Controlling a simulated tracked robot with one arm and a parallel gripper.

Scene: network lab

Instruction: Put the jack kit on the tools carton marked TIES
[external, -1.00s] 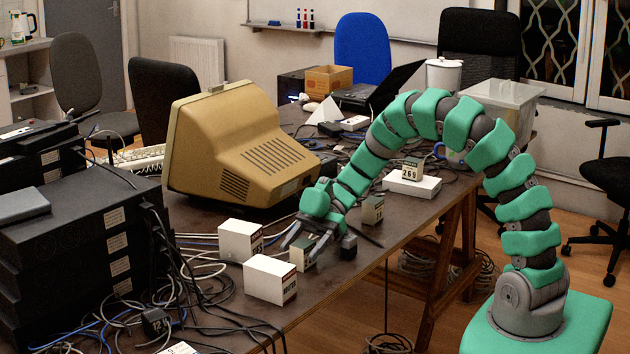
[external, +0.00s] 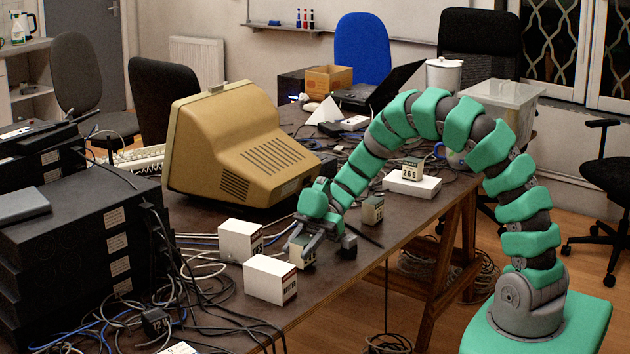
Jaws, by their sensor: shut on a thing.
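My gripper (external: 306,247) is low over the table, left of centre, and shut on a small grey-beige box (external: 303,256). The fingers partly cover this box, and its marking is too small to read, so I cannot tell for sure that it is the jack kit. Two white cartons stand just left of the gripper: a rear carton (external: 236,240) and a front carton (external: 266,279). Each has dark lettering on its right side; I cannot read for certain which says TIES. Both carton tops are bare.
A small box (external: 373,210) stands right of my gripper. Another, marked 269 (external: 411,169), sits on a flat white box (external: 411,184). A beige monitor (external: 235,145) stands behind the cartons. Cables and black equipment (external: 85,245) crowd the left. The table's front edge is close.

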